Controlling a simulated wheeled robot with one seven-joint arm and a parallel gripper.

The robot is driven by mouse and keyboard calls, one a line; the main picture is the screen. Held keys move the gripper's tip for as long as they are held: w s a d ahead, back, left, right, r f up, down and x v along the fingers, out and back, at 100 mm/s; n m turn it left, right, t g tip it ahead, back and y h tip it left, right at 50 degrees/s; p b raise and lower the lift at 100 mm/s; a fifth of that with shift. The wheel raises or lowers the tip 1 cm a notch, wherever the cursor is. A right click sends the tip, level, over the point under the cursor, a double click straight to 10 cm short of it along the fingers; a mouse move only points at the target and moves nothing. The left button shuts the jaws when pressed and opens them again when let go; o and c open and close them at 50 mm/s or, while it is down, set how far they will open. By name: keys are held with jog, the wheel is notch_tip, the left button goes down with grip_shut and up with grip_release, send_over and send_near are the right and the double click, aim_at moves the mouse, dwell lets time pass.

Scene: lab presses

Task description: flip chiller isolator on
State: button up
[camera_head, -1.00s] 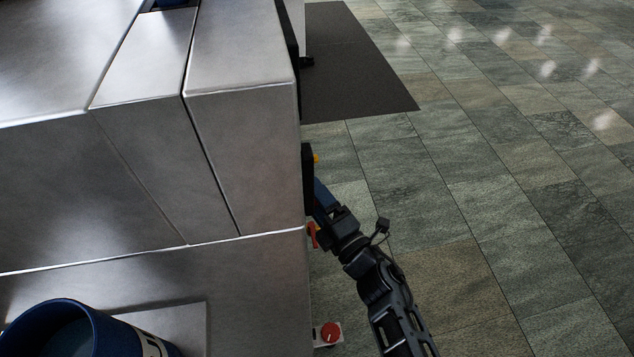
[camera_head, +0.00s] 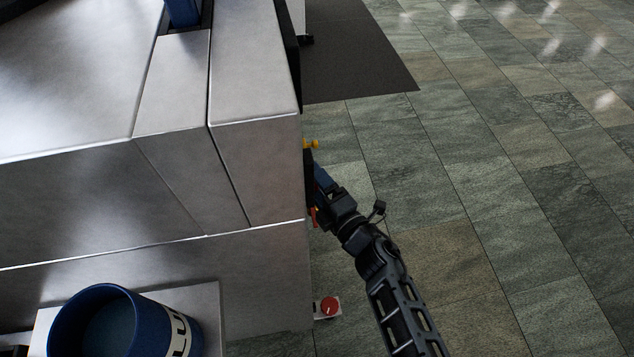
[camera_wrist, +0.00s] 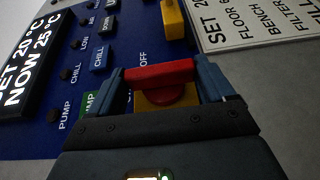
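The red handle (camera_wrist: 158,73) of a rotary switch sits on a yellow plate (camera_wrist: 150,103) on the blue panel in the wrist view. The word OFF is printed above it. The handle lies nearly crosswise in the picture. My gripper (camera_wrist: 165,80) has one blue finger at each end of the handle. The fingers are apart and very close to it; whether they press on it is unclear. In the head view my gripper (camera_head: 318,190) is at the right side of the metal cabinet, with a bit of red (camera_head: 314,216) beside it.
A yellow part (camera_wrist: 173,18) sticks out above the handle. Several small dark knobs and labels are at left, beside a display (camera_wrist: 30,55). A white sign (camera_wrist: 255,22) is at right. A red knob (camera_head: 330,306) is lower on the cabinet (camera_head: 255,165). Open tiled floor lies right.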

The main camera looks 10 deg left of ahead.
jog(key=o, duration=0.3)
jog(key=p+v, duration=0.2)
jog(key=v, duration=0.5)
jog(key=shift+s+d, duration=0.3)
dwell(0.4)
jog(key=s+d+r+m+t+h+p, duration=0.15)
jog(key=s+d+r+m+h, duration=0.25)
jog(key=s+d+m, duration=0.5)
jog(key=s+d+r+m+t+h+p, duration=0.1)
jog(key=s+d+r+m+t+h, duration=0.3)
jog(key=s+m, duration=0.55)
jog(key=s+d+r+m+g+h, duration=0.1)
jog(key=s+d+r+m, duration=0.3)
jog(key=s+r, duration=0.4)
jog(key=s+d+r+m+g+h, duration=0.2)
jog(key=s+d+r+m+h, duration=0.1)
jog(key=s+d+r, duration=0.4)
jog(key=shift+s+r+m+h+p, duration=0.3)
jog(key=shift+s+r+m+p, duration=0.15)
jog(key=shift+s+r+m, duration=0.45)
